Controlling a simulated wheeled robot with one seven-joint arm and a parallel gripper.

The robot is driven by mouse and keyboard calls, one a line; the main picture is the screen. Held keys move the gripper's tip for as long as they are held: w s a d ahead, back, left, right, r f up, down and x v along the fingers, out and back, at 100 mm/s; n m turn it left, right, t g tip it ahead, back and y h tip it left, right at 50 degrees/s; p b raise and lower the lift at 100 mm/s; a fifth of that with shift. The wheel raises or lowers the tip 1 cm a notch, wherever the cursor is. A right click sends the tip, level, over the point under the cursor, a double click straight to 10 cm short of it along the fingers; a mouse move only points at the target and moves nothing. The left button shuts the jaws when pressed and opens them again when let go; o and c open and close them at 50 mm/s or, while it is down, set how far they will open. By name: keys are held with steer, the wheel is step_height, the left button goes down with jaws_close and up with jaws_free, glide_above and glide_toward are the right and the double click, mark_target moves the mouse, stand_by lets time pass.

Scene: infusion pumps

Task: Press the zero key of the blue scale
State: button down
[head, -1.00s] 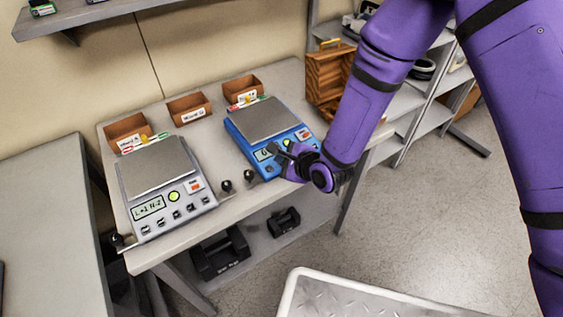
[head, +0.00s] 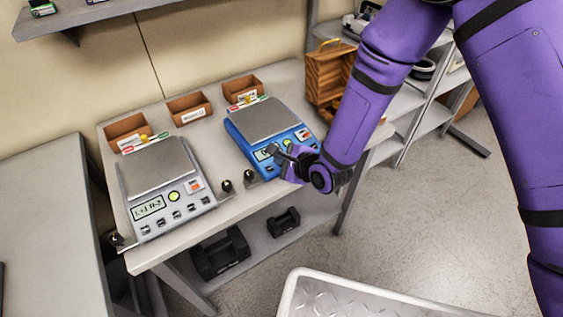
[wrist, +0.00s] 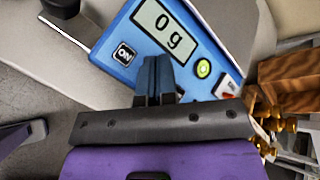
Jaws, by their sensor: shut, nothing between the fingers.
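The blue scale (head: 237,134) stands on the bench with a bare grey weighing plate (head: 264,118). In the wrist view its blue front panel (wrist: 118,27) shows a display (wrist: 168,27) reading "0 g", an ON key (wrist: 124,54), a round green button (wrist: 203,68) and part of a red and white key (wrist: 229,86). My gripper (wrist: 155,62) is shut and empty, its fingertips over the panel's lower part, below the display. It also shows over the scale's front in the head view (head: 274,150). I cannot tell whether the tips touch. The zero key is not identifiable; my fingers hide part of the key row.
A grey scale (head: 160,185) stands to the left on the same bench. Small black weights (head: 226,186) stand between the scales at the front edge. Brown bins (head: 188,108) line the back, and a wooden box (head: 329,76) stands at the right.

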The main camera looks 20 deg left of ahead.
stand_by(0.4)
steer(key=shift+s+d+r, duration=0.1)
steer(key=shift+d+r, duration=0.05)
steer(key=shift+r, duration=0.55)
steer(key=shift+s+d+r, duration=0.15)
steer(key=shift+r, duration=0.65)
steer(key=shift+s+d+r, duration=0.15)
steer(key=shift+d+r, duration=0.05)
steer(key=shift+r, duration=0.6)
steer(key=shift+s+d+r, duration=0.15)
steer(key=shift+r, duration=0.65)
